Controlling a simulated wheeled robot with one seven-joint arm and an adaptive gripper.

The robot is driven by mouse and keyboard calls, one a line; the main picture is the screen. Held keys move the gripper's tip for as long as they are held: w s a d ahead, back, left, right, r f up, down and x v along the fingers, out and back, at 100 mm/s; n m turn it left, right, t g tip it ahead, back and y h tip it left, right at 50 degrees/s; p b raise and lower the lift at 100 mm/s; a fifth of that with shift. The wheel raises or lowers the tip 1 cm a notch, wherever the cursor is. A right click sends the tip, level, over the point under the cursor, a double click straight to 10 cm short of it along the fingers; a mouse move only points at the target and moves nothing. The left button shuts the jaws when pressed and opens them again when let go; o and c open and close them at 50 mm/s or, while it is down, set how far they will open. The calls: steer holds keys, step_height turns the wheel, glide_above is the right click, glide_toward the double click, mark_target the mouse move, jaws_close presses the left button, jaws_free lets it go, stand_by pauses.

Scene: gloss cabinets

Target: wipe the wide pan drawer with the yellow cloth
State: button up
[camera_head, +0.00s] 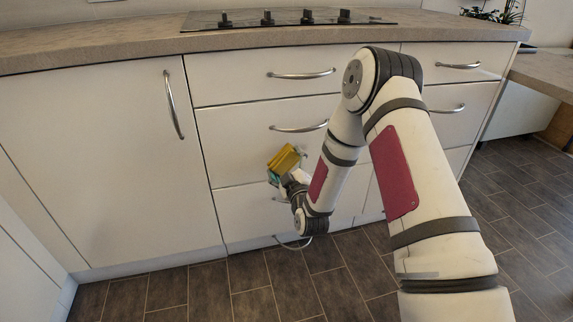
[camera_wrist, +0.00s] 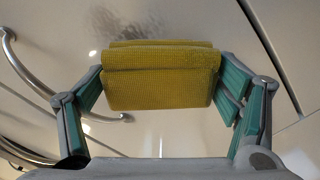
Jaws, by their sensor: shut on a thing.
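The yellow cloth (camera_head: 284,158), a folded pad, is held between the two teal-lined fingers of my gripper (camera_head: 282,172). In the wrist view the cloth (camera_wrist: 160,80) spans the space between the fingers, and my gripper (camera_wrist: 162,88) is shut on it. The wide pan drawer (camera_head: 240,150) appears to be the white middle front of the central stack; it is shut. The cloth is in front of its lower part. I cannot tell if they touch. A faint greyish smudge (camera_wrist: 113,52) shows on the white front beside the cloth; it may be a mark or reflection. My arm hides the drawer's right part.
Curved metal handles stick out, one on the middle drawer (camera_head: 298,128) and one on the tall door (camera_head: 173,105) at left. A handle (camera_wrist: 22,70) is left of the cloth in the wrist view. The worktop (camera_head: 120,38) overhangs above. The tiled floor (camera_head: 235,290) is clear.

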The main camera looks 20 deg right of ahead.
mark_target(297, 163)
steer(key=shift+w, duration=1)
stand_by(0.3)
steer(key=shift+d, duration=4)
steer(key=shift+a, duration=0.1)
steer(key=shift+o, duration=0.2)
steer(key=shift+w+a+r, duration=0.15)
steer(key=shift+a, duration=3.95)
steer(key=shift+c, duration=0.2)
steer(key=shift+s+d, duration=0.2)
steer(key=shift+s, duration=2.95)
